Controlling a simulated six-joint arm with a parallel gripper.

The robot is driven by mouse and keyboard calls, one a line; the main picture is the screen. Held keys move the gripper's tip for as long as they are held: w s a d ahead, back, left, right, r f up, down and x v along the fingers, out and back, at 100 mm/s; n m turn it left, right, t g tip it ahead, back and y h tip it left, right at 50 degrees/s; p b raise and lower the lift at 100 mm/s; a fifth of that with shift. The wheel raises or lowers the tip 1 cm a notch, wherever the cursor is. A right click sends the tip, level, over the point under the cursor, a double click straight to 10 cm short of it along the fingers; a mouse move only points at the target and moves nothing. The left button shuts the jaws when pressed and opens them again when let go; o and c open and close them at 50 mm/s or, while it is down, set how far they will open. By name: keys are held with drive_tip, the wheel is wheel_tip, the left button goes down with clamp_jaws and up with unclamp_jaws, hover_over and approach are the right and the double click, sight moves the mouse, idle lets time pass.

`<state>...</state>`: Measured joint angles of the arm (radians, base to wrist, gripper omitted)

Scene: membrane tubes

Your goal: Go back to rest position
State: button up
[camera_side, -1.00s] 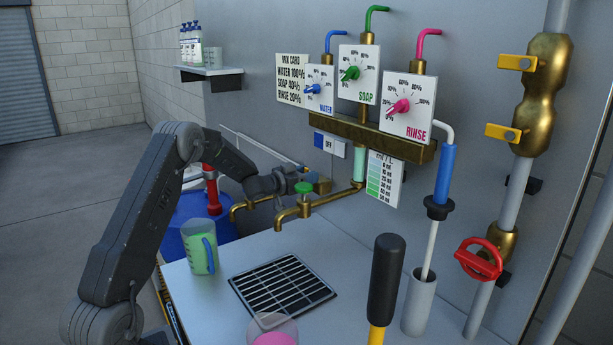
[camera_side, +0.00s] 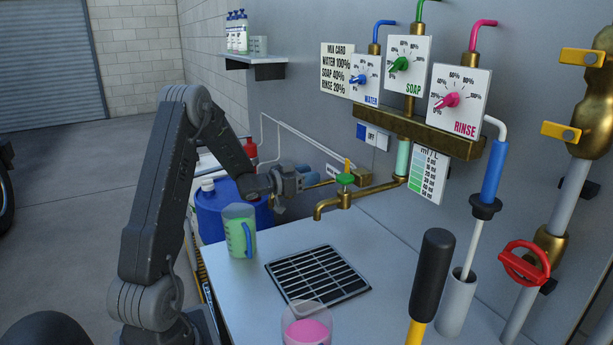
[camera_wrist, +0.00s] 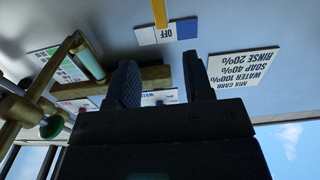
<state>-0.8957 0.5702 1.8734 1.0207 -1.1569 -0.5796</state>
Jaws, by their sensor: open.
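My gripper (camera_side: 305,180) is raised above the back left of the worktop, to the left of the brass tap (camera_side: 335,199) with the green handle. In the wrist view my gripper (camera_wrist: 162,78) shows its two dark fingers spread apart with nothing between them. The mix card (camera_wrist: 237,80) and the OFF switch plate (camera_wrist: 168,33) appear upside down beyond the fingers. My arm is bent at the elbow on the left of the side view.
A green measuring jug (camera_side: 238,232) stands at the worktop's left edge, below my gripper. A blue drum (camera_side: 213,213) is behind it. A cup with pink liquid (camera_side: 306,325) stands in front of the drain grate (camera_side: 318,274). A black-handled lever (camera_side: 431,275) rises at the front.

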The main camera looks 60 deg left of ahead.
drive_tip(key=shift+s, duration=0.25)
